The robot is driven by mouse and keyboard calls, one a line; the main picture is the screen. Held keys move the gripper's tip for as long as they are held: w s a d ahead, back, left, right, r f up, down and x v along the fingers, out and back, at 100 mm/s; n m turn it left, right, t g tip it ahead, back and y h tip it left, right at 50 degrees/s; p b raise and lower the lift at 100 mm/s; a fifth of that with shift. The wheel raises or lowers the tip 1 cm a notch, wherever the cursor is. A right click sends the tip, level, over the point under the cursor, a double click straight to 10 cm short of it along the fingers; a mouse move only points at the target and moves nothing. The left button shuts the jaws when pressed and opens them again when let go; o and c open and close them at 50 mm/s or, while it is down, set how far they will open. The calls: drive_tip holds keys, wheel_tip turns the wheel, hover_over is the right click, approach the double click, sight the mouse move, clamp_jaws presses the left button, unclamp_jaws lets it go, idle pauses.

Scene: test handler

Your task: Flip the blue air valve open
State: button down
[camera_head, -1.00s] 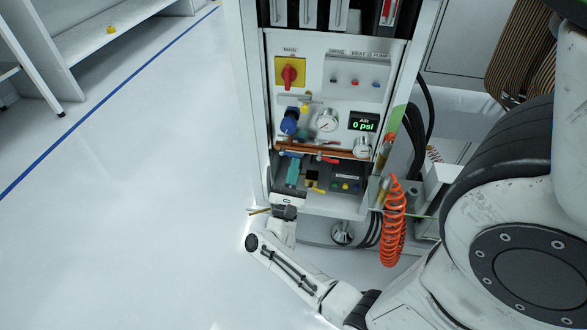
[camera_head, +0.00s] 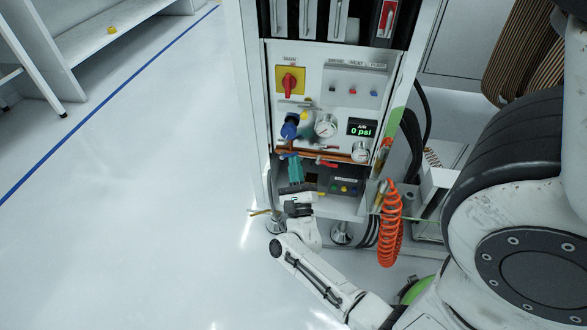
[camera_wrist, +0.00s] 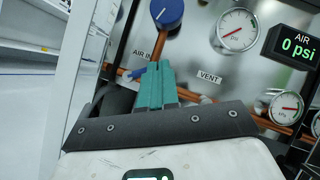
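The blue air valve shows as a small blue handle (camera_wrist: 137,73) below the "AIR IN" label in the wrist view. In the head view, its blue handle (camera_head: 287,153) sits at the left of the copper pipe. My gripper (camera_wrist: 156,66) has two teal fingers lying close together, with no clear gap between them. The fingertips are beside the handle, to its right in the wrist view; I cannot tell whether they touch it. In the head view my gripper (camera_head: 295,160) points up at the pipe from below. The fingers hide part of the pipe and valve.
A round blue knob (camera_wrist: 167,12) stands above the fingers. A red handle (camera_head: 327,163) is right along the copper pipe (camera_head: 340,155). The air display (camera_head: 362,128) reads 0 psi. An orange coiled hose (camera_head: 390,225) hangs at right. Floor at left is clear.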

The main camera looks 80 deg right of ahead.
drive_tip(key=n+t+y+p, duration=0.1)
drive_tip(key=n+y+p, duration=0.1)
drive_tip(key=n, duration=0.1)
drive_tip(key=w+r+n+t+y+p, duration=0.1)
drive_tip(key=n+y+p, duration=0.1)
drive_tip(key=n+p, duration=0.1)
drive_tip(key=r+n+t+y+p, duration=0.1)
drive_tip(key=n+p, duration=0.1)
drive_tip(key=n, duration=0.2)
drive_tip(key=shift+w+r+y+p, duration=0.25)
drive_tip(key=shift+y+p, duration=0.15)
